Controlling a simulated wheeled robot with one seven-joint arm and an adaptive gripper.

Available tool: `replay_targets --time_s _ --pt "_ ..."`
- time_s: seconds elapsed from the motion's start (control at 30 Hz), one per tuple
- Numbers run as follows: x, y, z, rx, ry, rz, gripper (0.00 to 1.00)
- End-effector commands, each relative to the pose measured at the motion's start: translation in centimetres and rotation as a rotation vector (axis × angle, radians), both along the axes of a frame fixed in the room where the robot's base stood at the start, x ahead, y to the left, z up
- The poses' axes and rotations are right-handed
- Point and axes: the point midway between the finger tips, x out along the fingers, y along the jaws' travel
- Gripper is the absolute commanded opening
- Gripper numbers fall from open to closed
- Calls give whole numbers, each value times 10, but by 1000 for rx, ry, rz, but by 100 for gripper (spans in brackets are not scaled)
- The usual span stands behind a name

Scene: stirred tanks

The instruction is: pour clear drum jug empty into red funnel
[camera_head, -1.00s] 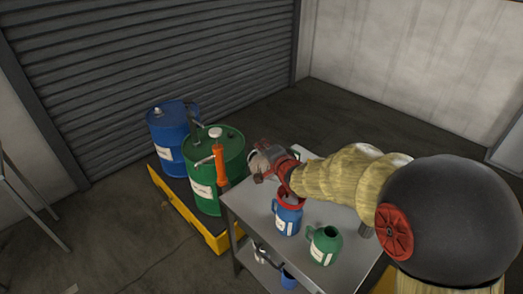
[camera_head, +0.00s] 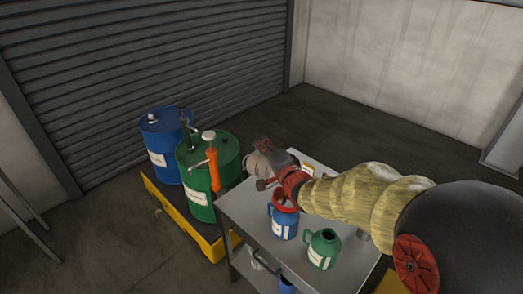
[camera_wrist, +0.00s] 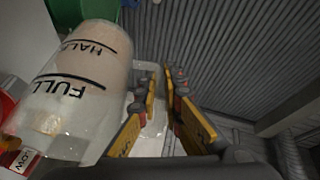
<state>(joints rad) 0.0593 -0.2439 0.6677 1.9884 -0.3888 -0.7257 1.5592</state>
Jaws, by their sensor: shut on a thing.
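The clear drum jug (camera_wrist: 75,85) fills the left of the wrist view, with black HALF and FULL marks that read upside down there. My gripper (camera_wrist: 160,85) has its yellow-and-grey fingers around the jug's clear handle. In the head view my gripper end (camera_head: 265,163) is above and just behind the red funnel (camera_head: 284,200); the jug is hard to make out there. The funnel sits in the top of a blue jug (camera_head: 284,222) on the metal cart. A red edge shows beside the jug in the wrist view. I cannot tell whether liquid is flowing or how much is left.
A green jug (camera_head: 323,248) stands on the cart (camera_head: 290,262), right of the blue jug. A green drum (camera_head: 210,180) with an orange-handled pump and a blue drum (camera_head: 162,143) stand on a yellow pallet (camera_head: 180,225) to the left. Open floor lies behind the cart.

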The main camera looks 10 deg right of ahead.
Motion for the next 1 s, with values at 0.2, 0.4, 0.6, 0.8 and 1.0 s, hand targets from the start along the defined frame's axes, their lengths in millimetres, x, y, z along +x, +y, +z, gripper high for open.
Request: replay_targets --time_s 0.2,0.4,0.6,0.8,1.0 --pt "-5 -4 4 24 -37 0 0" --pt "-8 -6 7 42 -66 1 0" --pt "-12 -8 10 62 -95 0 0" --pt "-16 -11 13 79 -122 0 0" --pt "-19 -13 16 98 -148 0 0"
